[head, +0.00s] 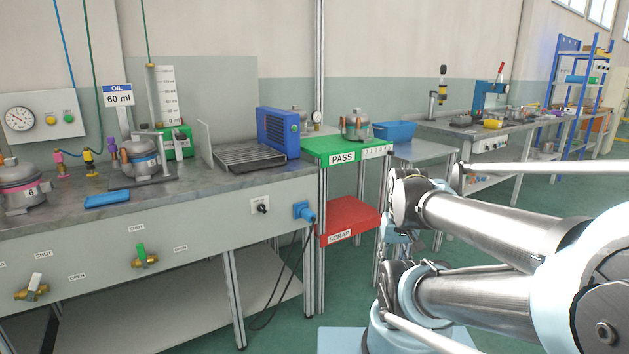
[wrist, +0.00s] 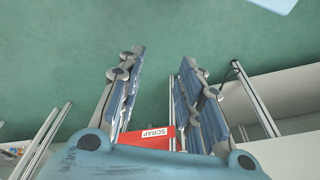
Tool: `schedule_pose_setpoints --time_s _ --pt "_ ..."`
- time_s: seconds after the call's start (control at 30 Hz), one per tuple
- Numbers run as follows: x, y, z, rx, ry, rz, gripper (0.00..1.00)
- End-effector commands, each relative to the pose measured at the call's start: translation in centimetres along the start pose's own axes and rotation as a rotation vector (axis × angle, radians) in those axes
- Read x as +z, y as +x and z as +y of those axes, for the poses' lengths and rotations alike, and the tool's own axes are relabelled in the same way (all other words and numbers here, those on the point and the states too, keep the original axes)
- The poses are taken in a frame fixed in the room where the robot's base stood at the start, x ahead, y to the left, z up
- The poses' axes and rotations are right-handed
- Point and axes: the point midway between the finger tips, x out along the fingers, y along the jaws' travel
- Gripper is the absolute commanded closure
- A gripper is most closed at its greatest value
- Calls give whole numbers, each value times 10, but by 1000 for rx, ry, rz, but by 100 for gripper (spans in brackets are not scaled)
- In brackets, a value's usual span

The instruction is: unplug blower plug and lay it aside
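The blue blower plug (head: 304,211) sits in the front face of the bench near its right end. Its dark cable (head: 283,285) hangs down toward the floor in a loop. The blue blower (head: 278,131) stands on the bench top above, beside a dark slatted grille (head: 248,157). In the wrist view my gripper (wrist: 162,57) is open, with its two fingers apart and nothing between them. The plug cannot be made out in the wrist view. In the head view my arm shows at the right, and my gripper's fingers are not clearly visible.
A black rotary switch (head: 261,205) is left of the plug. The green PASS shelf (head: 330,157) and red SCRAP shelf (head: 351,217) stand just right of the bench. SCRAP also shows between my fingers in the wrist view (wrist: 141,141). Green floor (head: 540,192) is open at the right.

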Motion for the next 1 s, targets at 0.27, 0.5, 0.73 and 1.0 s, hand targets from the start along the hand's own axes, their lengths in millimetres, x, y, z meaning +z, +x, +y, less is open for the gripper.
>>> schedule_pose_setpoints --time_s 0.27,0.5,0.73,1.0 --pt "-1 -12 -2 -4 -15 17 45" --pt "-58 -38 -19 -30 -98 44 45" --pt "-127 -58 -44 -59 -199 78 45" --pt "-210 -68 -84 -95 -315 118 45"
